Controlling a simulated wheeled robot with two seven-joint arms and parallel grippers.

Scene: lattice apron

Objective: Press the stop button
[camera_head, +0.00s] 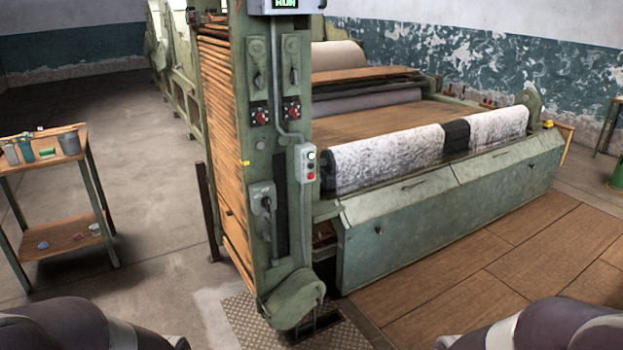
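A small grey control box (305,163) is mounted on the front of the green machine column (262,200). A display (286,3) at the top of the column shows green letters that look like "RUN". Parts of my two arms show at the bottom left and bottom right corners, well apart from the box. Neither of my grippers is in view.
Two red rotary switches (291,113) and a lever switch (265,203) are also on the column. A large green machine with a white and black roll (390,158) stands to the right. A wooden cart (62,238) with cups stands at left. Floor between cart and column is clear.

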